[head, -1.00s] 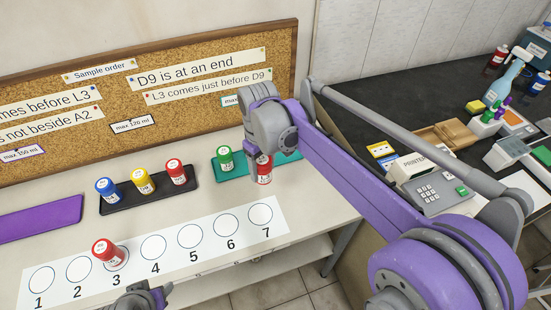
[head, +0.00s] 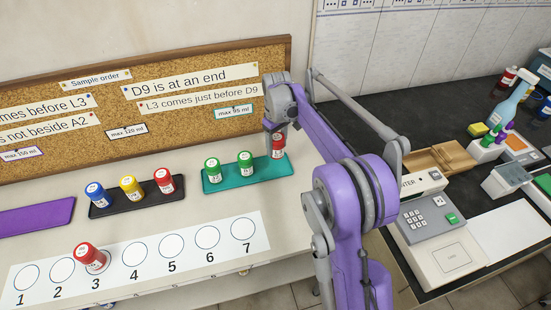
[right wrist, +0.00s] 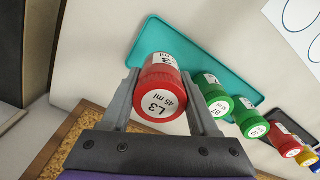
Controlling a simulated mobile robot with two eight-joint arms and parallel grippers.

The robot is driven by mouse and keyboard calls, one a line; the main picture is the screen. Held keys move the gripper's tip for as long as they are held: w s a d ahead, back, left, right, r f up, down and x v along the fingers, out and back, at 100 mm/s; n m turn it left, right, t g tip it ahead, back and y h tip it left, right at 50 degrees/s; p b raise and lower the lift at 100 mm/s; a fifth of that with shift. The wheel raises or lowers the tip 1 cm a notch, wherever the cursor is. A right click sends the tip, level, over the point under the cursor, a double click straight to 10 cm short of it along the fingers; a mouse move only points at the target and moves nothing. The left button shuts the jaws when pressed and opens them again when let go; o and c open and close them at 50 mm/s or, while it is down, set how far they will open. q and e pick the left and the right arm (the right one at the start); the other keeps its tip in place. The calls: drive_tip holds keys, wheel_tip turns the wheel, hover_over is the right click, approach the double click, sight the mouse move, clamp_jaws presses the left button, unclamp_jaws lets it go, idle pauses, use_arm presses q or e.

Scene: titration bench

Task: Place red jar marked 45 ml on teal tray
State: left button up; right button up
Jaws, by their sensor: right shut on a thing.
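The red jar marked L3, 45 ml (right wrist: 161,88) is between the fingers of my right gripper (right wrist: 163,92), which is shut on it. In the head view this jar (head: 278,146) is upright at the right end of the teal tray (head: 222,186). The gripper (head: 279,138) holds it from above. I cannot tell whether its base touches the tray. Two green jars stand on the tray, a left one (head: 212,170) and a right one (head: 246,163), left of the held jar. The tray also shows in the right wrist view (right wrist: 150,32). My left gripper is out of view.
A black tray (head: 110,209) holds blue, yellow and red jars. Another red jar (head: 90,257) stands at circle 3 of the white numbered strip (head: 190,262). A purple tray (head: 35,218) is empty. The corkboard (head: 190,75) rises behind. A printer (head: 430,215) stands at right.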

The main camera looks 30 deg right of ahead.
sight(277, 156)
drive_tip(key=shift+f, duration=2.7)
drive_tip(key=shift+f, duration=0.2)
drive_tip(key=o, duration=1.4)
drive_tip(key=shift+r, duration=0.15)
